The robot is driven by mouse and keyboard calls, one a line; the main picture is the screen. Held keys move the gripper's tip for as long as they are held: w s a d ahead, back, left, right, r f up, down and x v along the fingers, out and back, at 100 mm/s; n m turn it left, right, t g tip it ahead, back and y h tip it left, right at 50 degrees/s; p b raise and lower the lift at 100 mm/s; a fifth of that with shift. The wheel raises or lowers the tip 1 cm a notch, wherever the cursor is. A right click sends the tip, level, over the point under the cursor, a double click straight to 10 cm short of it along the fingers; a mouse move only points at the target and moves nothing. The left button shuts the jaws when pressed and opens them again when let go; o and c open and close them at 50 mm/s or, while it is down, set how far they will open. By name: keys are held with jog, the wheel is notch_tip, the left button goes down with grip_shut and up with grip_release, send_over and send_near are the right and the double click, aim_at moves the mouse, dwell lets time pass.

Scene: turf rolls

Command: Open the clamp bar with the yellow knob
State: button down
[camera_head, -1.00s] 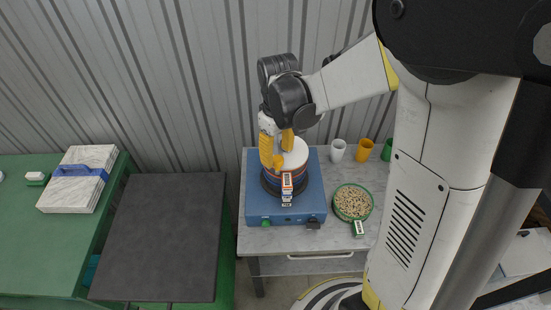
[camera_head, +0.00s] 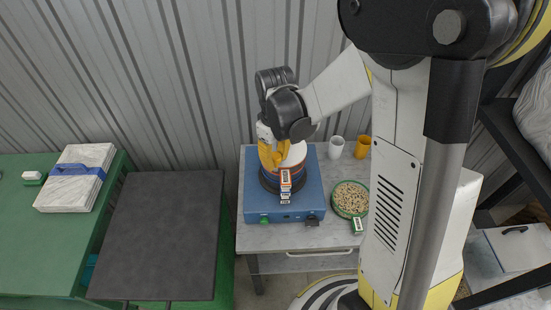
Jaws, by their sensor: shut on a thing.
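A blue machine (camera_head: 312,200) stands on the marble-topped table with a round stack (camera_head: 268,181) under a white lid (camera_head: 297,154). My gripper (camera_head: 271,158), with yellow fingers, points down at the left of the lid. It is shut at the place of the clamp bar's knob. The yellow knob cannot be told apart from my yellow fingers, and the clamp bar itself is hidden by my gripper and wrist. Labelled tags (camera_head: 285,184) show on the front of the stack.
A green-rimmed bowl of pale pellets (camera_head: 350,197) sits right of the machine. A white cup (camera_head: 336,146) and a yellow cup (camera_head: 362,147) stand behind it. A dark flat-topped stand (camera_head: 165,235) is left, beyond a gap. The corrugated wall is close behind.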

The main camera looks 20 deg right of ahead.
jog(key=shift+w+a+m, duration=0.25)
jog(key=shift+a+m, duration=0.05)
jog(key=shift+a, duration=0.15)
jog(key=w+a+m+b, duration=0.2)
jog(key=w+a+m, duration=0.3)
jog(key=w, duration=0.4)
jog(key=w+a+m+b, duration=0.2)
jog(key=w+a+m, duration=0.3)
jog(key=w, duration=0.5)
jog(key=shift+w+a+m, duration=0.25)
jog(key=shift+a+m, duration=0.15)
jog(key=shift+m, duration=1)
jog(key=c, duration=1.1)
grip_release()
jog(key=shift+r, duration=0.15)
